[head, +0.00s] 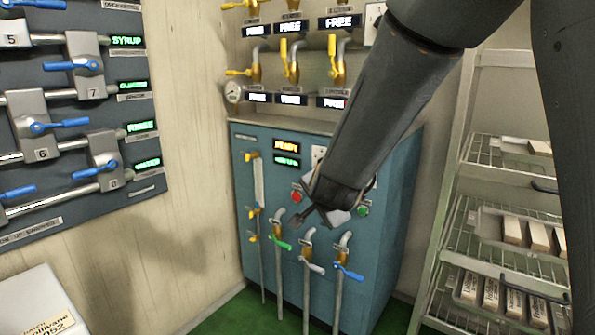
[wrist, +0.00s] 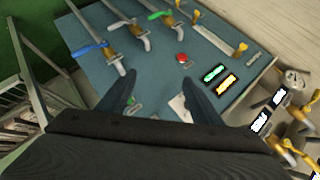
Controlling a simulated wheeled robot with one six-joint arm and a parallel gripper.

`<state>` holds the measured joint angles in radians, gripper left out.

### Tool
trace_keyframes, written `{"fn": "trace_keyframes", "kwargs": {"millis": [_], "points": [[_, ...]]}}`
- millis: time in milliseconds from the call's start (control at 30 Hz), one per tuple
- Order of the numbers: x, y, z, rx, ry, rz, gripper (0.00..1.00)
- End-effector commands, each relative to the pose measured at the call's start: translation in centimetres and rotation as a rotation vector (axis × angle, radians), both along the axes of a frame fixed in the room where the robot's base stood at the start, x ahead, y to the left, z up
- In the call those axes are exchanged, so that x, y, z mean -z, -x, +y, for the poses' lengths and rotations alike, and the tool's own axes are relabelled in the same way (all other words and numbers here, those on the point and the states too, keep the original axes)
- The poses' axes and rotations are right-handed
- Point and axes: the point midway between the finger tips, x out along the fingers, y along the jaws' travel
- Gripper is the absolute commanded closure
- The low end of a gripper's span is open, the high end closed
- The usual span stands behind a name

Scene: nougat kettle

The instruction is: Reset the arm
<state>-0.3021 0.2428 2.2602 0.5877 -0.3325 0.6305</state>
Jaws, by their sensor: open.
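My gripper (head: 307,216) is in front of the blue-green cabinet (head: 390,240), near its upper front between the red button (head: 296,197) and the green button (head: 363,210). In the wrist view my gripper (wrist: 160,92) has its two dark fingers spread, with nothing between them but the cabinet face behind. My arm comes down from the upper right in the head view and hides part of the cabinet's top and front. The red button also shows in the wrist view (wrist: 182,58), beyond the fingertips.
Pipes with a green-handled valve (head: 280,244) and a blue-handled valve (head: 348,271) stand below my gripper. Yellow valves (head: 293,68) and lit "FREE" displays are above. A valve panel (head: 75,120) is at left. A wire rack (head: 490,230) with wrapped bars stands at right.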

Motion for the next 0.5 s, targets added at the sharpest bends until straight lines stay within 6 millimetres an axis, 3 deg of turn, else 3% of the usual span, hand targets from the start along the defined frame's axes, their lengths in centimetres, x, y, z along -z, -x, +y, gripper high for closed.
{"fn": "trace_keyframes", "kwargs": {"millis": [133,300,500], "points": [[0.7,7.6,0.8,-0.289,0.147,0.187,0.41],[1.9,17.1,-0.2,-0.601,0.308,0.390,0.41],[2.5,25.1,-2.7,-0.847,0.437,0.556,0.41]]}}
